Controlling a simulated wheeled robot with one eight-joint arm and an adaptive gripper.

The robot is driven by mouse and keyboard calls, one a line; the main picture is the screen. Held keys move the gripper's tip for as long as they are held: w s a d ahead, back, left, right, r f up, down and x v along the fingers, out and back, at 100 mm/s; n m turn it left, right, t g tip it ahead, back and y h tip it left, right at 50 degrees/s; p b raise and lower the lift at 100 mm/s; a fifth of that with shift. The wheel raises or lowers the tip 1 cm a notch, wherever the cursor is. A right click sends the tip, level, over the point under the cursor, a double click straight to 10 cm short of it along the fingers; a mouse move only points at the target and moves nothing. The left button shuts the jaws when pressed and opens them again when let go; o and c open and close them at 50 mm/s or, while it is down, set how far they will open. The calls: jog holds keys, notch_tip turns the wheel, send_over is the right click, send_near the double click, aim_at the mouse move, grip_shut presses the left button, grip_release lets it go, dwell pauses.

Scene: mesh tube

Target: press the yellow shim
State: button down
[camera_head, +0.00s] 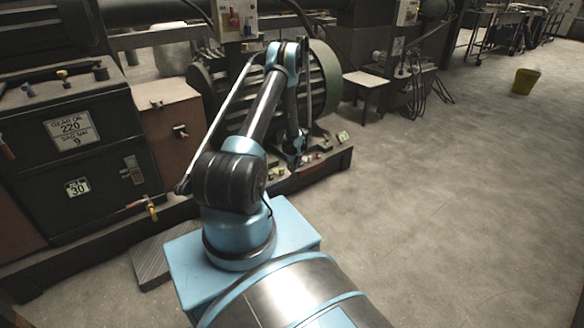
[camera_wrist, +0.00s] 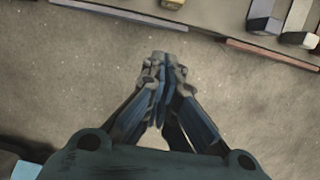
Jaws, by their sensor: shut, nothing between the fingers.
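My gripper (camera_wrist: 165,68) is shut and empty in the wrist view, its fingertips together above bare floor. In the head view my gripper (camera_head: 293,158) hangs low in front of the machine's base ledge. Several small blocks sit on that ledge at the top of the wrist view, beyond the fingertips and apart from them. One is a pale tan-yellow block (camera_wrist: 297,18) at the upper right; another is a dark block with a grey top (camera_wrist: 263,14). I cannot tell for sure which of them is the yellow shim.
The machine's base ledge (camera_head: 328,167) runs behind my gripper. A yellow bucket (camera_head: 525,82) stands far right. The floor (camera_head: 440,210) at the right is clear.

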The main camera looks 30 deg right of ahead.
aim_at(281, 172)
jog(key=w+f, duration=0.5)
jog(key=shift+w+a+f, duration=0.2)
jog(key=shift+a+f, duration=0.05)
jog(key=shift+f, duration=0.15)
